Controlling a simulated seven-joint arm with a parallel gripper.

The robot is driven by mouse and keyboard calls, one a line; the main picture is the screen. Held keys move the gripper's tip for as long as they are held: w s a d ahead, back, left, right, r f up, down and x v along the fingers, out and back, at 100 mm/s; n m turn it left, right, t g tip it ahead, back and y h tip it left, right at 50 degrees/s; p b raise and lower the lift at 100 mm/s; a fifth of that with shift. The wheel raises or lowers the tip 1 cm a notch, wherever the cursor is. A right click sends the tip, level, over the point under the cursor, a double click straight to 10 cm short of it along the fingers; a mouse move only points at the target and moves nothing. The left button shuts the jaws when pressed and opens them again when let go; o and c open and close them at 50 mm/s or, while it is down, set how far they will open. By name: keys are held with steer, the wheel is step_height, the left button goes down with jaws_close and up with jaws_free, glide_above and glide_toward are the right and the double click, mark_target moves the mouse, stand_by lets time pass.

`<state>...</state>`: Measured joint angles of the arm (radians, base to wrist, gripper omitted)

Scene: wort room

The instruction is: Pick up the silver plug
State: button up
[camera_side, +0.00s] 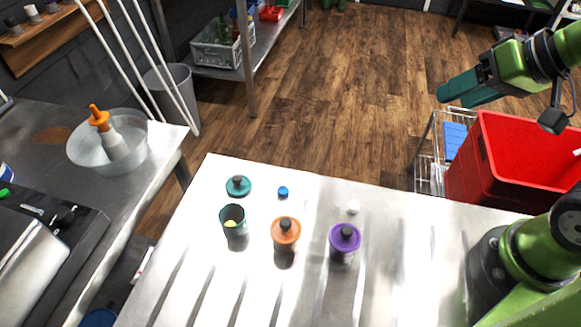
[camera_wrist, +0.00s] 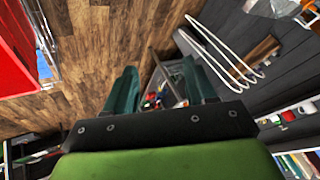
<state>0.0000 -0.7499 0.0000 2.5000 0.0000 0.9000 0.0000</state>
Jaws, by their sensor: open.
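The silver plug (camera_side: 353,206) looks like a small pale, bright piece standing on the steel table, behind and slightly right of the purple-lidded jar (camera_side: 344,240). My gripper (camera_side: 456,95) is raised at the upper right, well away from the plug and above the floor side of the table. Its two teal fingers are apart with nothing between them. The open fingers also show in the wrist view (camera_wrist: 162,85), which looks over the floor and shelving. The plug does not show in the wrist view.
On the steel table (camera_side: 400,290) stand an orange-lidded jar (camera_side: 286,232), an open green cup (camera_side: 233,222) with something yellow inside, a loose green lid (camera_side: 238,186) and a small blue plug (camera_side: 283,192). A red bin (camera_side: 500,165) stands beyond the table. The table's middle right is clear.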

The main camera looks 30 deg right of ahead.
steer(key=n+g+h, duration=0.2)
steer(key=n+g, duration=0.2)
steer(key=g, duration=0.3)
glide_above(354, 204)
step_height(354, 204, down, 8)
steer(key=shift+m, duration=0.6)
steer(key=f, duration=1.1)
steer(key=shift+w+d, duration=0.1)
steer(key=shift+d, duration=0.15)
steer(key=f, duration=0.5)
steer(key=shift+a+f, duration=0.1)
steer(key=shift+a, duration=0.15)
jaws_close()
